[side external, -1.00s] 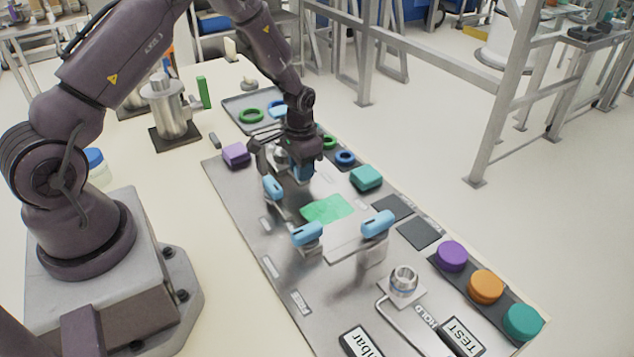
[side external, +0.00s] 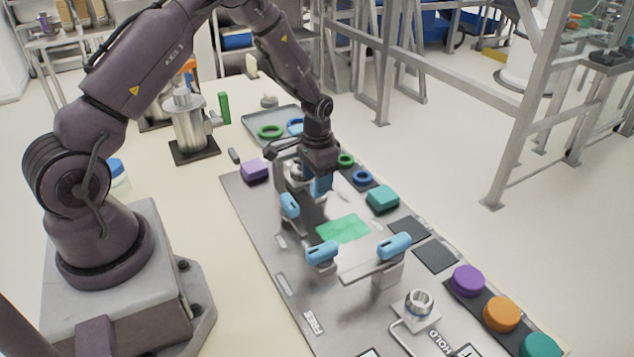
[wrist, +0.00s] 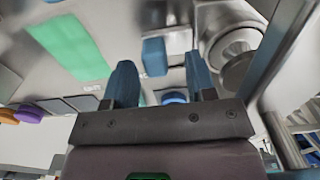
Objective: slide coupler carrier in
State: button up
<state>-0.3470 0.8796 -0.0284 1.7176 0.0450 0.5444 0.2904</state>
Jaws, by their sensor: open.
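My gripper (side external: 320,180) points down over the far part of the metal board. In the wrist view, its two dark blue fingers (wrist: 160,64) are spread apart, with nothing held. A blue block-shaped handle (wrist: 154,57) on a pale labelled plate appears in the gap between the fingers, beyond their tips; I cannot tell whether they touch it. A round metal coupler-like part (wrist: 234,46) is just right of the fingers. I cannot tell for sure which part is the carrier, as my gripper hides much of this spot in the side view.
Light blue handles stand nearby: one at left (side external: 289,206), one in front (side external: 321,252), one at right (side external: 394,246). A green patch (side external: 343,229) lies between them. Purple (side external: 255,170) and teal (side external: 382,198) blocks flank my gripper. A tray (side external: 254,118) with rings lies behind.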

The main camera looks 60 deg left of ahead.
notch_tip(320, 180, up, 11)
dwell(0.3)
jog(key=s+d+r+t, duration=0.2)
jog(key=s+d+r, duration=0.5)
jog(key=s+r, duration=0.2)
jog(key=s+d+r+t, duration=0.3)
jog(key=s+d+r, duration=0.3)
jog(key=s+r, duration=0.4)
jog(key=shift+s+d+r+t, duration=0.2)
jog(key=shift+s+d+t, duration=0.15)
jog(key=shift+s, duration=0.6)
dwell(0.4)
